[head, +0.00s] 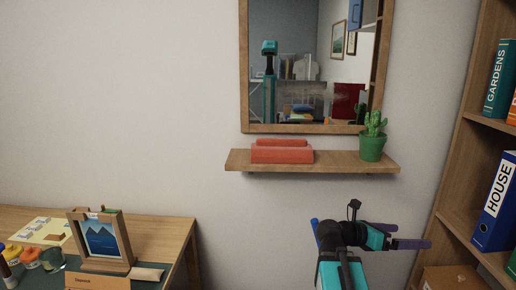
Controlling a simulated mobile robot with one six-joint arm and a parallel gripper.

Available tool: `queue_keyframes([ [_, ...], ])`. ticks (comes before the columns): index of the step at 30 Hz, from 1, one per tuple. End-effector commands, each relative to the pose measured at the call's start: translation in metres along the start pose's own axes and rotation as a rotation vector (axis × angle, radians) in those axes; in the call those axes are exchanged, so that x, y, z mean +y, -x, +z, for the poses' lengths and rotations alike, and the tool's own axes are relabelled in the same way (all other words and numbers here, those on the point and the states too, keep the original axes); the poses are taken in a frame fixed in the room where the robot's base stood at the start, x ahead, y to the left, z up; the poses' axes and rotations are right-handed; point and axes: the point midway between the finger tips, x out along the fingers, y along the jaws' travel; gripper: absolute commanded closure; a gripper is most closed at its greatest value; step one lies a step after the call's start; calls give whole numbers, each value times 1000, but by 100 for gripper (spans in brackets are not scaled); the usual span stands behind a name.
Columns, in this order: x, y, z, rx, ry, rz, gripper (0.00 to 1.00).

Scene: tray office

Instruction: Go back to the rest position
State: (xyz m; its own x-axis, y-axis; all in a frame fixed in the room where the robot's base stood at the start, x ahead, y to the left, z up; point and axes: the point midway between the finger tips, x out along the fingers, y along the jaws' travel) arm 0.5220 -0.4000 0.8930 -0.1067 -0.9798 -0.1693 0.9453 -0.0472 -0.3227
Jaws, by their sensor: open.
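My gripper (418,244) is in the lower right of the head view, at the end of my dark and teal arm. It points to the right, with its purple finger parts seen nearly edge-on. It is open, and no object shows in it. It appears below the wooden wall shelf (340,160) in the picture, left of the bookcase (448,215). How far it is from either is hard to tell.
The shelf bears a red box-like object (282,155) and a potted cactus (372,147), under a framed mirror (245,70). A desk (165,222) at lower left holds a framed picture (101,240) and several small jars. The bookcase holds binders (497,205).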

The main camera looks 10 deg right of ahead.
Motion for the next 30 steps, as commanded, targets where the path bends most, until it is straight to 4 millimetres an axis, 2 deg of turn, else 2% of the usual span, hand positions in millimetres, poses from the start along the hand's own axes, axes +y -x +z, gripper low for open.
queue_keyframes([
  [6,33,16,-56,74,58,61,0],
  [15,63,41,-144,199,87,126,0],
  [22,74,64,-215,312,80,153,0],
  [30,72,92,-302,462,41,147,0],
])
